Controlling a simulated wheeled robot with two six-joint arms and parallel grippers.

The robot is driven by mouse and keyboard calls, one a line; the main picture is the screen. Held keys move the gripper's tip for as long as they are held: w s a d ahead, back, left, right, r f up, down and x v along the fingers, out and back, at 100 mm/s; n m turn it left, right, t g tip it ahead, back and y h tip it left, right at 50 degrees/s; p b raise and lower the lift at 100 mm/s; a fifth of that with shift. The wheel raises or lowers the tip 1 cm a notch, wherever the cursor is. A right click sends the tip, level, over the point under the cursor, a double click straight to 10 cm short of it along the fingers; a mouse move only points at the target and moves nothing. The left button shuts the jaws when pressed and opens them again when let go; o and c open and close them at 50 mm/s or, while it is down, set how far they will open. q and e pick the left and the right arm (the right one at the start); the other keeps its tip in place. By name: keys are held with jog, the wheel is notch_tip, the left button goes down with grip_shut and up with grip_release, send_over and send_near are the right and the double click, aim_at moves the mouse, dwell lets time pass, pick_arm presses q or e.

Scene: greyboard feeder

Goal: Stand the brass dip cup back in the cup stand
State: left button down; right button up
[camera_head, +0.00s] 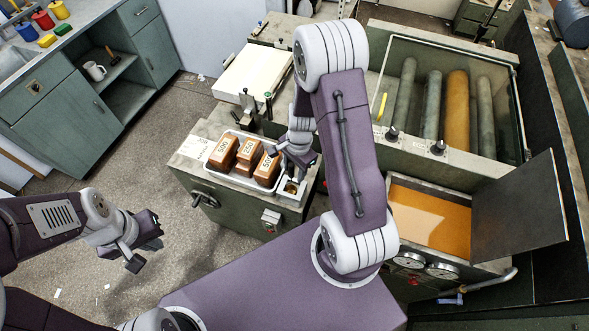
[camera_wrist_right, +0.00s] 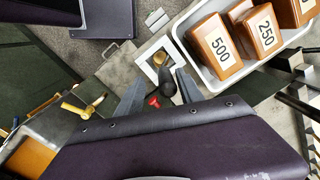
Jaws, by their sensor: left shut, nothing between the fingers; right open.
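The brass dip cup (camera_wrist_right: 159,58) shows in the right wrist view as a small round brass shape with a dark handle (camera_wrist_right: 167,82). It is at the pale square cup stand (camera_wrist_right: 144,50); whether it is seated upright or tilted I cannot tell. In the head view the cup (camera_head: 291,187) shows just below my right gripper (camera_head: 296,166). My right gripper (camera_wrist_right: 158,82) is open, its fingers on either side of the handle in the picture; contact is not clear. My left gripper (camera_head: 147,242) is shut and empty, over the floor at the left.
A white tray (camera_head: 236,178) with brown blocks numbered 500 and 250 stands beside the stand on the cabinet top. A red knob (camera_wrist_right: 153,101) shows near the right fingers. The rollers (camera_head: 430,100) and an open lid (camera_head: 519,212) are to the right.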

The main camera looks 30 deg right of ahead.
notch_tip(320, 180, up, 9)
jog(key=shift+s+d, duration=0.2)
jog(key=shift+d, duration=0.1)
jog(key=shift+f, duration=0.15)
dwell(0.5)
